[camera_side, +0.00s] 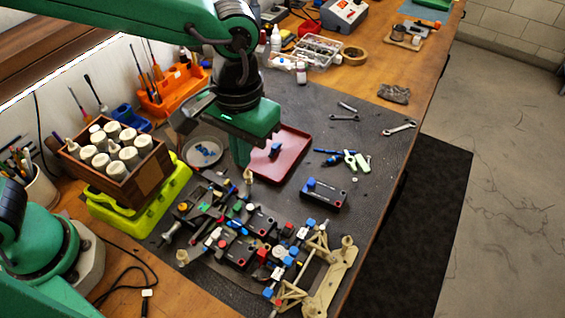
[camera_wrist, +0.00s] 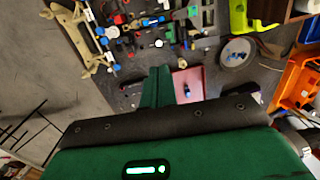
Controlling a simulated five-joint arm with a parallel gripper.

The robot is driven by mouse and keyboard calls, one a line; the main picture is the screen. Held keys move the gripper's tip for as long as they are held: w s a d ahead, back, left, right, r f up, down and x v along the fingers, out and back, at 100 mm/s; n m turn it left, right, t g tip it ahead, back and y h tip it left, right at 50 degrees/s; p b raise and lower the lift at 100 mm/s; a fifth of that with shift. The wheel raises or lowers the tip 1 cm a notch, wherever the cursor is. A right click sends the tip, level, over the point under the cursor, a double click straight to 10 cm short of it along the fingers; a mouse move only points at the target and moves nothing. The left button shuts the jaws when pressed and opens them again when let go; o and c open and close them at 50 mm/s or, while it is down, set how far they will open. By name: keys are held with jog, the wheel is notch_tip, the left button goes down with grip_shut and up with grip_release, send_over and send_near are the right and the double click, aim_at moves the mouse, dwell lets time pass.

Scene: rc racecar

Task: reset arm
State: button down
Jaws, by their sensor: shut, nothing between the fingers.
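My gripper (camera_side: 242,158) is green and hangs pointing down over the mat in the side view, at the left edge of the red tray. Its fingers are shut with nothing between them. In the wrist view the green fingers (camera_wrist: 158,88) show at the centre, beside a part of the red tray. The red tray (camera_side: 290,145) lies on the dark mat with a small blue part (camera_side: 275,149) in it. The racecar chassis (camera_side: 245,235), with black, red and blue parts, lies in front of my gripper, apart from it.
A wooden box of white-capped bottles (camera_side: 150,170) stands on a yellow-green stand (camera_side: 160,205) at the left. A grey dish (camera_side: 204,151) and an orange holder (camera_side: 175,90) sit left of my gripper.

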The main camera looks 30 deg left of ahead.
jog(key=shift+a+r, duration=0.1)
jog(key=shift+r, duration=0.05)
jog(key=a+r+t+h, duration=0.1)
jog(key=a+r+t, duration=0.35)
jog(key=a, duration=1.05)
jog(key=s+a+r+t, duration=0.1)
jog(key=s+a, duration=0.6)
jog(key=a, duration=0.3)
jog(key=shift+a+y, duration=0.3)
jog(key=shift+a, duration=0.1)
jog(key=shift+r+t, duration=0.1)
jog(key=shift+t, duration=0.15)
